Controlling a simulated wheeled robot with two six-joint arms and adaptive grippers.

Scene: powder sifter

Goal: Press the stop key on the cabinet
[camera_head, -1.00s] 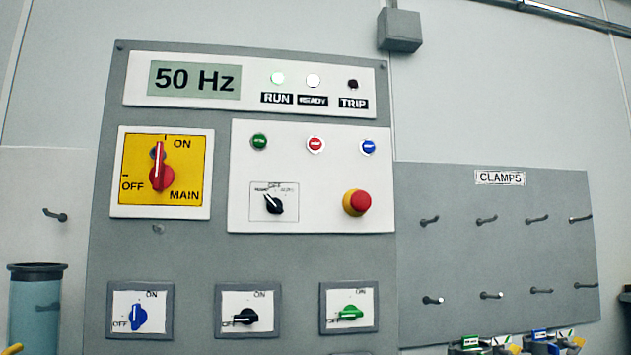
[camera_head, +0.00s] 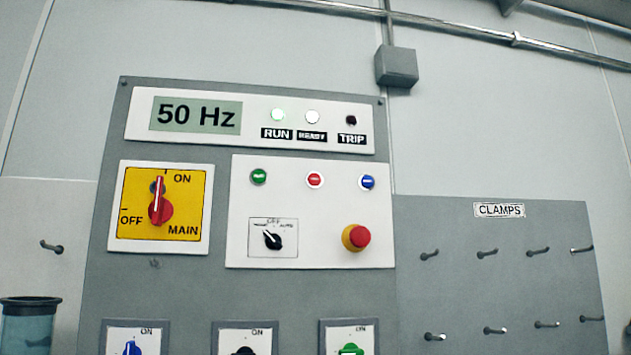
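The grey control cabinet (camera_head: 190,291) fills the left and middle of the head view. On its white key panel (camera_head: 335,220) sit a green round key (camera_head: 259,177), a red round key (camera_head: 315,180) and a blue round key (camera_head: 367,182) in a row. The red one is likely the stop key; its lettering is too small to read. A red mushroom button (camera_head: 357,238) on a yellow base is below the blue key. The display (camera_head: 196,115) reads 50 Hz, and the RUN lamp (camera_head: 278,115) glows pale green. Neither gripper is in view.
A yellow MAIN switch (camera_head: 160,203) has its red handle upright at ON. A small selector (camera_head: 272,240) is below the keys. Rotary switches line the bottom edge. A grey CLAMPS board (camera_head: 460,225) with empty pegs is at the right. A bluish cylinder (camera_head: 28,328) stands at lower left.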

